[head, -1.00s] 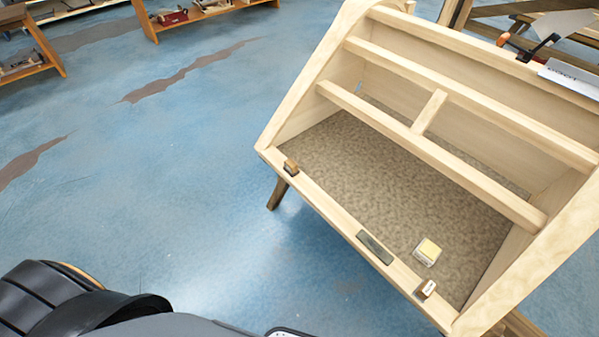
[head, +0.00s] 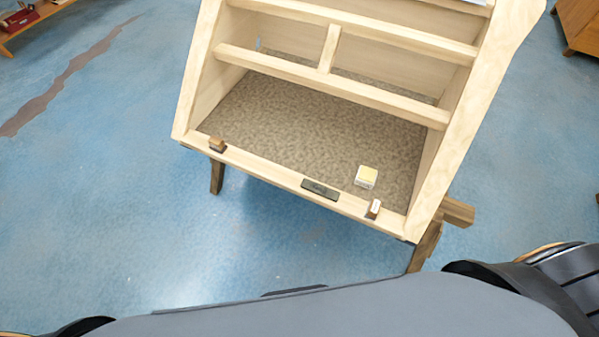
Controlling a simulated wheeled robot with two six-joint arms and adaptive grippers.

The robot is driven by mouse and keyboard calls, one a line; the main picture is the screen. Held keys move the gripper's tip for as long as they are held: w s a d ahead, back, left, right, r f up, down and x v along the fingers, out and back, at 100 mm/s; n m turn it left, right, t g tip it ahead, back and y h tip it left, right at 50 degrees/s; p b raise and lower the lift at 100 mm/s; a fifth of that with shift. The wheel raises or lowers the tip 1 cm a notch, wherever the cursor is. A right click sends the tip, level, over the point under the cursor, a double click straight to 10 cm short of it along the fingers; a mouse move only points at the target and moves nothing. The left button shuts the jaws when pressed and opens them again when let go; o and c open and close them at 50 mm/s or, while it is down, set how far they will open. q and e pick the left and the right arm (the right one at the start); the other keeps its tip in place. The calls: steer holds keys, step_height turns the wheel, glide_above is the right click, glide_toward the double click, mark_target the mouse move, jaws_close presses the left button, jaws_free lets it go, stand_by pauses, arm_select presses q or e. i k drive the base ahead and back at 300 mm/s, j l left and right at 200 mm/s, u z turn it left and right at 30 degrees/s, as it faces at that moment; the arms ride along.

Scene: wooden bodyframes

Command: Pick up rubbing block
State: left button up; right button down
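Several small items sit at the front of the wooden frame (head: 300,168), and I cannot tell for certain which one is the rubbing block. A small brown block with a dark base (head: 217,145) sits on the front rail at the left. A flat dark rectangular piece (head: 320,189) lies along the middle of that rail. A small brown block with a white label (head: 374,208) stands on the rail near its right end. A pale block with a yellow top (head: 366,177) rests on the speckled inner panel behind the rail. Neither gripper is in view.
The frame's crossbars (head: 330,76) span above the speckled panel (head: 300,120). Wooden trestle legs (head: 217,177) support the frame. Brown furniture (head: 578,25) stands at the upper right, and an orange shelf (head: 35,18) at the upper left.

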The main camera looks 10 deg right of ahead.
mark_target(216, 144)
steer(key=z, duration=0.25)
steer(key=j+z, duration=0.8)
steer(key=k+j+z, duration=0.1)
steer(key=j+z, duration=0.3)
